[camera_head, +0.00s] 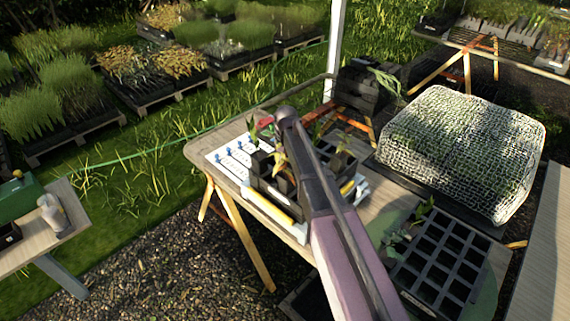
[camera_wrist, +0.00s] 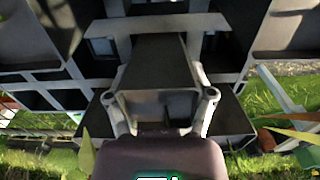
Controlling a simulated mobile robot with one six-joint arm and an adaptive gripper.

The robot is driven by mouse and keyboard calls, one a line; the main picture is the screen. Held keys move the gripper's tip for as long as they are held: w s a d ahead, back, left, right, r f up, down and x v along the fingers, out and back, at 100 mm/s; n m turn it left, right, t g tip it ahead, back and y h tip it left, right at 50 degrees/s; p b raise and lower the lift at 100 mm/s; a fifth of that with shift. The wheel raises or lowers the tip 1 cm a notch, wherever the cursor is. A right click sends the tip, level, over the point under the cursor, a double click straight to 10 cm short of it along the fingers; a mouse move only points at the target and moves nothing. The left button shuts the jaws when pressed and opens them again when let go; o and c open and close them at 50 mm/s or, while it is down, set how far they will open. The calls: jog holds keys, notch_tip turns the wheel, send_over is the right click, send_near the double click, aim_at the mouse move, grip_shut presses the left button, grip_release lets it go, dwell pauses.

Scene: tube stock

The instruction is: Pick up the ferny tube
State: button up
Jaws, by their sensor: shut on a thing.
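In the wrist view my gripper (camera_wrist: 160,98) has its two fingers on either side of a dark square tube (camera_wrist: 158,62) and is shut on it. Other dark tubes and frame walls stand close around it. The tube's plant is not clear there, so I cannot tell whether it is ferny. In the head view my arm crosses the table and hides the gripper's fingers and what they hold. Dark square tubes with small plants (camera_head: 264,178) stand in a group on the table, left of and partly behind my arm.
The wooden trestle table (camera_head: 205,140) carries a white sheet with blue marks (camera_head: 226,158). A black cell tray (camera_head: 440,262) with a few seedlings is at the right. Black containers (camera_head: 358,92) and a mesh-covered block (camera_head: 465,145) stand behind. A side table (camera_head: 75,212) is left.

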jog(key=shift+r, duration=0.2)
notch_tip(320, 180, up, 10)
jog(key=p, duration=1)
jog(key=shift+f, duration=0.25)
jog(key=shift+r, duration=0.15)
